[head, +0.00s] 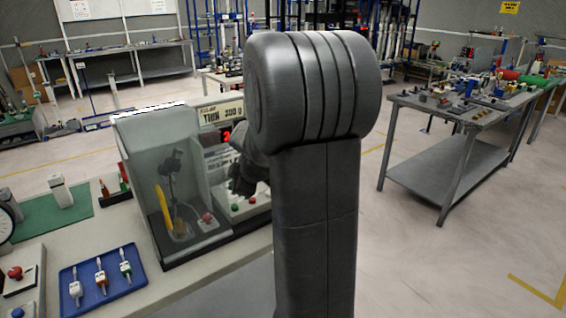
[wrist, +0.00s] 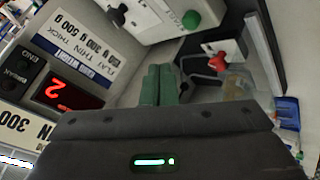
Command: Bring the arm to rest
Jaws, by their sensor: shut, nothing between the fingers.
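My arm rises through the middle of the head view and hides much behind it. My gripper (head: 240,186) shows as a dark shape to the left of the arm, in front of the walled machine (head: 128,150). In the wrist view my gripper (wrist: 158,86) has its two greenish fingers pressed together with nothing between them. The fingers point toward the machine's grey interior, near a white box with a green button (wrist: 191,19). I cannot tell from the frames whether they touch anything.

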